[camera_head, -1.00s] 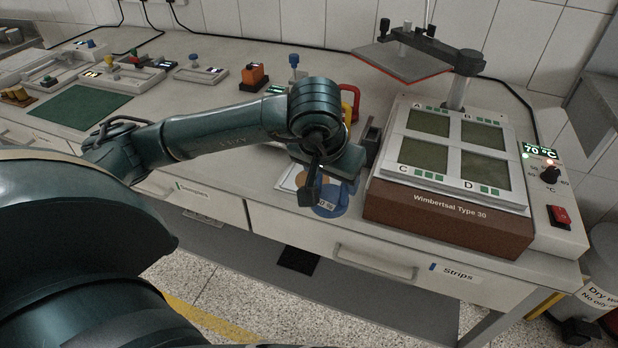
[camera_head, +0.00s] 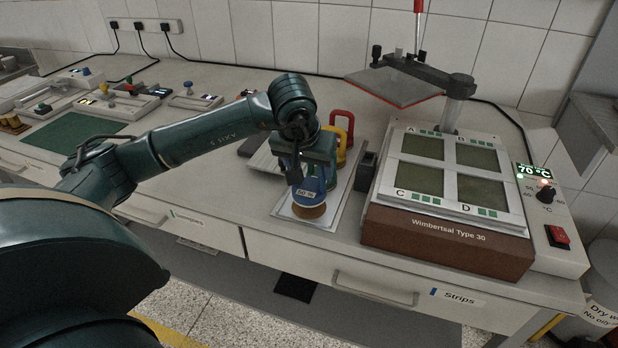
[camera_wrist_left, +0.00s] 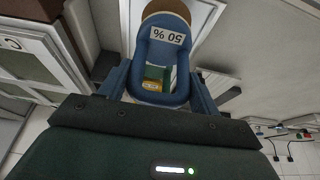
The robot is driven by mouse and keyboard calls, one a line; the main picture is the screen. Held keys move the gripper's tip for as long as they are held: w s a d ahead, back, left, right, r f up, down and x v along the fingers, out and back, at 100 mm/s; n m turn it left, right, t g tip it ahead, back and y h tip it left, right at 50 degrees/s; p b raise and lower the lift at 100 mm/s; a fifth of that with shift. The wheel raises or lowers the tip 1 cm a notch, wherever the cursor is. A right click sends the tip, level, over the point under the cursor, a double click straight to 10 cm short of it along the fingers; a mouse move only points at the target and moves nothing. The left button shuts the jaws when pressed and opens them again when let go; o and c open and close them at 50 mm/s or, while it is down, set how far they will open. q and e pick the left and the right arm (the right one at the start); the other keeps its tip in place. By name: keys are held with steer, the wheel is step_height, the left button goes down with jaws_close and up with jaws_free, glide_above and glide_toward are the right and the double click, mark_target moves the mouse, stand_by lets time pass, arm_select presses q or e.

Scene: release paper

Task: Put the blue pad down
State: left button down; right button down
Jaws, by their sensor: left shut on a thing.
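The blue pad (camera_head: 311,188) is a blue loop-shaped holder with a white percent label and a round brown part at its lower end. My left gripper (camera_head: 300,182) is shut on it. The pad is over a pale flat sheet or tray (camera_head: 342,208) at the table's front edge; I cannot tell whether it touches. In the left wrist view, the blue pad (camera_wrist_left: 165,50) sits between the fingers of my left gripper (camera_wrist_left: 160,78), its label reading 50 % upside down. My right gripper is not in view.
A heated unit (camera_head: 440,240) with four lettered plates stands close on the right, with a small dark block (camera_head: 367,172) beside it. Red (camera_head: 342,122) and yellow (camera_head: 341,155) handled pads stand behind the gripper. A green mat (camera_head: 72,133) lies at left.

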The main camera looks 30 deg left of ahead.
mark_target(310, 185)
arm_select(q)
step_height(310, 185, down, 3)
steer(key=shift+r, duration=0.1)
steer(key=shift+f, duration=0.2)
steer(key=shift+c, duration=1.6)
jaws_free()
